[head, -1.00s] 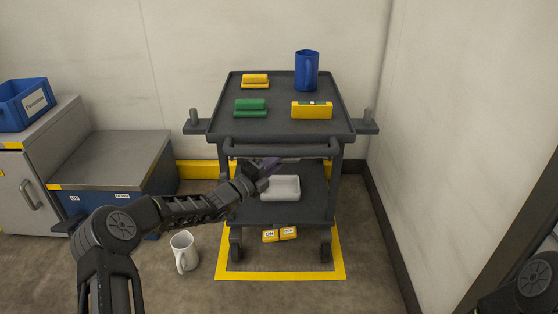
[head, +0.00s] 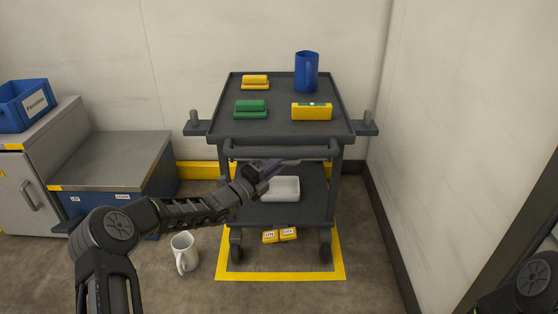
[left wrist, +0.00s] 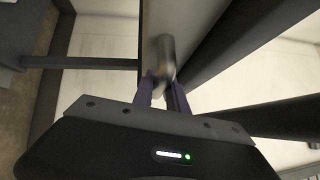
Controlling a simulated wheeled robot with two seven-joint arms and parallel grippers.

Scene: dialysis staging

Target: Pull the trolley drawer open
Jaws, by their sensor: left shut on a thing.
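The dark grey trolley (head: 340,133) stands against the back wall, with a top tray, a front rail and a lower shelf. My left gripper (head: 270,165) reaches in just below the front rail. In the left wrist view its purple fingers (left wrist: 164,92) are shut on a round metal bar (left wrist: 165,58), which looks like the drawer handle, in front of a pale panel. The drawer itself is mostly hidden under the top tray, so how far it is open cannot be told. My right gripper is out of view; only part of my right arm shows at bottom right.
A blue jug (head: 306,72), a yellow box (head: 311,112) and green and yellow blocks stand on the top tray. A white tray (head: 282,190) is on the lower shelf. A white mug (head: 184,252) stands on the floor, left of the trolley. The wall is close at right.

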